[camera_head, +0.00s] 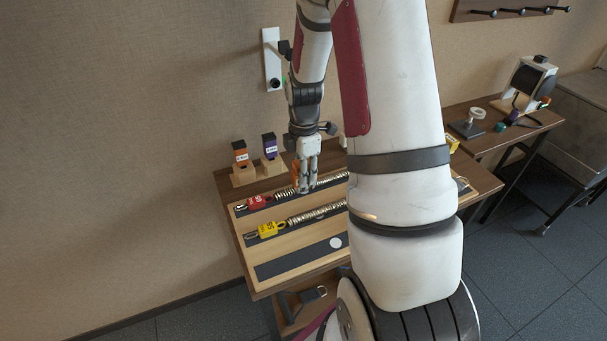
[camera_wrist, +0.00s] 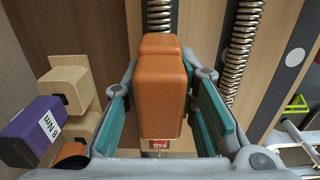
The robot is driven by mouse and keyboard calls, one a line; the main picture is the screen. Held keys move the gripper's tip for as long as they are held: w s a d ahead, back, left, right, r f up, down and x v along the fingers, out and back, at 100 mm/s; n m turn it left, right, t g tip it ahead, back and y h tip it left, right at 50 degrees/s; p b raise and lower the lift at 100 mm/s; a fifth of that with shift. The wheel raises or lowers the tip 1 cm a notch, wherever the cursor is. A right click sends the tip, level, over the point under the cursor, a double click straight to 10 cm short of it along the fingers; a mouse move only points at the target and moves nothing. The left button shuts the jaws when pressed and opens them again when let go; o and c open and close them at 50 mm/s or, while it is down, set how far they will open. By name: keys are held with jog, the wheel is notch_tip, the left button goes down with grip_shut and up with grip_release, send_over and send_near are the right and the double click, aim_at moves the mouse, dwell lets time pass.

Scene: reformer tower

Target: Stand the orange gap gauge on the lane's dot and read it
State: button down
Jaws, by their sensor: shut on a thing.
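My gripper (camera_head: 307,186) is shut on the orange gap gauge (camera_wrist: 160,92), a block with rounded edges held between its teal pads. In the head view only a sliver of the gauge (camera_head: 296,171) shows beside the fingers. The gauge is over the far lane, which holds a spring (camera_wrist: 159,14) and a red tag (camera_head: 257,202). I cannot tell whether it touches the lane. Any dot under it is hidden. The middle lane holds a spring (camera_head: 313,213) and a yellow tag (camera_head: 268,229). The near lane (camera_head: 290,262) has no spring and shows a pale dot (camera_head: 336,242).
Two labelled gauges, one orange-and-black (camera_head: 240,150) and one purple (camera_head: 269,145), stand in wooden holders at the board's back left. An empty-looking wooden holder (camera_wrist: 68,88) is beside them. A wall is behind the bench. My arm hides the bench's right part.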

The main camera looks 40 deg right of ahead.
jog(key=shift+f, duration=0.4)
jog(key=shift+f, duration=0.15)
jog(key=c, duration=1.3)
grip_release()
